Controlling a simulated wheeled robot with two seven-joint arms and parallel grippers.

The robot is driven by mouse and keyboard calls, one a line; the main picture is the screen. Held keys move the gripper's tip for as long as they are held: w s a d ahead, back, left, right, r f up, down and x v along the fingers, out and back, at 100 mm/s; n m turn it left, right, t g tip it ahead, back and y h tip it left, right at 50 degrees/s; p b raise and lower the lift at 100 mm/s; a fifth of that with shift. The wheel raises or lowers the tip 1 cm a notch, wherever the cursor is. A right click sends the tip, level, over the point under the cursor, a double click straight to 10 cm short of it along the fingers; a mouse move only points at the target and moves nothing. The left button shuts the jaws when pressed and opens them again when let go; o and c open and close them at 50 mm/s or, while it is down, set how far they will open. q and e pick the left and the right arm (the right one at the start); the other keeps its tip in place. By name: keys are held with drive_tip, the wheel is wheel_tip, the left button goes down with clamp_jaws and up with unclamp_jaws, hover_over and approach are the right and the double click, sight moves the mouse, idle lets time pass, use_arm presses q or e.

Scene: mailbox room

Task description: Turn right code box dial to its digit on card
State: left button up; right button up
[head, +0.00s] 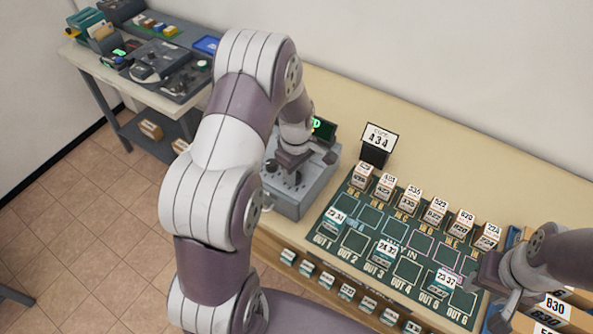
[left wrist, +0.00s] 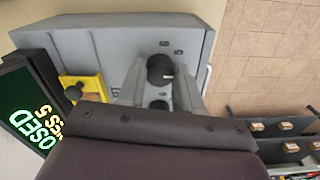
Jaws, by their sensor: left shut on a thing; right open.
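The grey code box (head: 310,190) stands on the long table in the head view, and its top fills much of the left wrist view (left wrist: 100,45). A dark round dial (left wrist: 160,66) lies between the fingers of my left gripper (left wrist: 161,78), which is shut on it. Another dark dial (left wrist: 158,104) is beside it, partly hidden by the gripper. In the head view my left gripper (head: 294,165) is over the box and hides most of its dials. My right gripper (head: 497,292) is open near the mat's right end.
A small dark screen (head: 323,127) with green text is at the box's back; "OSED" shows in the left wrist view (left wrist: 35,115). A yellow piece (left wrist: 84,83) is on the box. A green mat (head: 352,241) holds several labelled blocks. A side bench (head: 95,66) is at left.

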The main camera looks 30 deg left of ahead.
use_arm(q)
drive_tip(key=o, duration=0.9)
drive_tip(key=shift+a, duration=0.1)
drive_tip(key=shift+o, duration=0.7)
drive_tip(key=shift+a, duration=0.1)
wheel_tip(320, 180, up, 13)
drive_tip(key=b, duration=0.2)
drive_tip(key=shift+f, duration=0.2)
